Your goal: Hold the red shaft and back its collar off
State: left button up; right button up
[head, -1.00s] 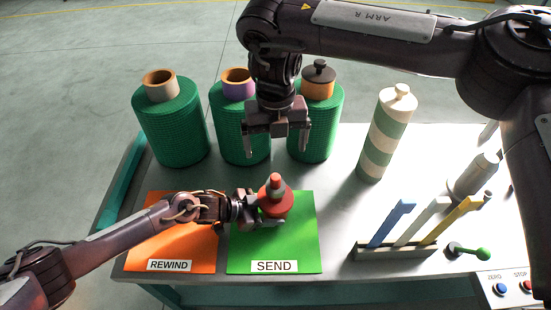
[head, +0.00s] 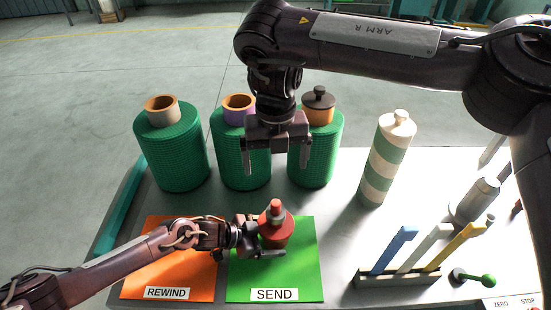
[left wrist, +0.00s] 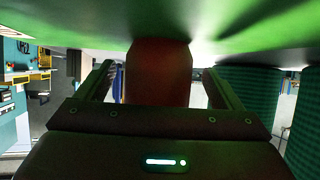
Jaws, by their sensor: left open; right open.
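The red shaft (head: 275,230) stands upright on the green SEND mat (head: 305,270). In the left wrist view the red base (left wrist: 158,75) sits between the open fingers with gaps at both sides. My right gripper (head: 277,165) is open and empty, pointing down in the air behind and above the shaft.
Green netting rolls (head: 178,155) stand along the back, one with a dark knobbed cap (head: 318,97). A striped bottle (head: 385,160), a rack of coloured tools (head: 398,277) and a green-knobbed lever (head: 487,280) are on the right.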

pick_arm(q)
jog(key=v, duration=0.8)
jog(key=shift+f, duration=0.1)
